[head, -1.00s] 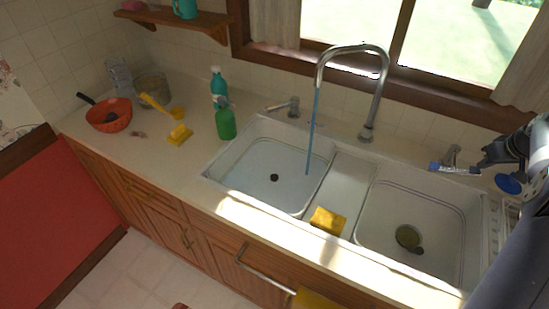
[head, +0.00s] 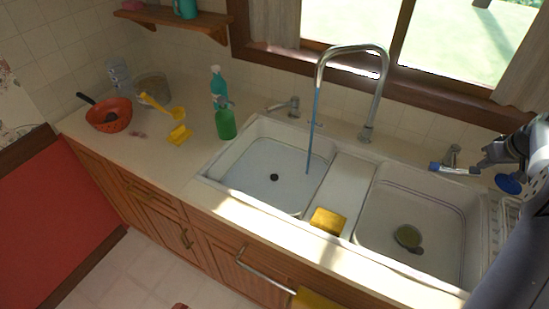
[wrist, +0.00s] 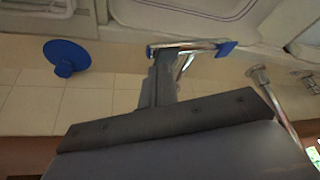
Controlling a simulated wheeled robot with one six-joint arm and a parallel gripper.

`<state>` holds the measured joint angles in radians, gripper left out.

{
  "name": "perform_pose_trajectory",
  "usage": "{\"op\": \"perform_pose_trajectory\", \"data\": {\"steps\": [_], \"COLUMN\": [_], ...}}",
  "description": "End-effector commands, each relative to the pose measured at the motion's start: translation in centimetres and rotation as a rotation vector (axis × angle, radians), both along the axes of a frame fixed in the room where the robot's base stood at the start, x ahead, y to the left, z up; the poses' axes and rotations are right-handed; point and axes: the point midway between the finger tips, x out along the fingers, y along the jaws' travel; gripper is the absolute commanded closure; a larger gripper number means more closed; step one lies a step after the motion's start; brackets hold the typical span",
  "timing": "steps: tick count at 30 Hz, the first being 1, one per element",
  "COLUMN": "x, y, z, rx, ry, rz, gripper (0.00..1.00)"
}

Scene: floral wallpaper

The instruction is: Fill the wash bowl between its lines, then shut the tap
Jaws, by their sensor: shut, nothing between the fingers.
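The left basin (head: 245,182) of the white double sink is under the chrome spout (head: 383,80), and a thin blue water stream (head: 315,115) falls into it. Its floor looks pale blue with a dark drain spot; I cannot make out level lines or the water's height. The tap lever (head: 460,170), chrome with a blue end, lies behind the right basin; it also shows in the wrist view (wrist: 195,46). My gripper (head: 486,164) is shut and empty, right at the lever. In the wrist view its dark fingers (wrist: 164,62) reach the lever; I cannot tell if they touch.
A second lever tap (head: 287,106) stands behind the left basin. A yellow sponge (head: 327,221) lies on the divider. The right basin (head: 385,215) holds a round dark-green item. A blue disc (head: 508,184) is right of the lever. A green bottle (head: 226,124) stands left of the sink.

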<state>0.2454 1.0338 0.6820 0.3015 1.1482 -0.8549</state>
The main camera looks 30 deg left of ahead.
Motion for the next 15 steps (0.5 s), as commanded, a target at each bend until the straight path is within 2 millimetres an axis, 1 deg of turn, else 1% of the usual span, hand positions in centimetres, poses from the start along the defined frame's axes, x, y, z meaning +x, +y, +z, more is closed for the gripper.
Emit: {"op": "perform_pose_trajectory", "data": {"steps": [15], "x": [0.0], "y": [0.0], "z": [-2.9], "rx": [0.000], "ry": [0.000], "rz": [0.000], "gripper": [1.00]}}
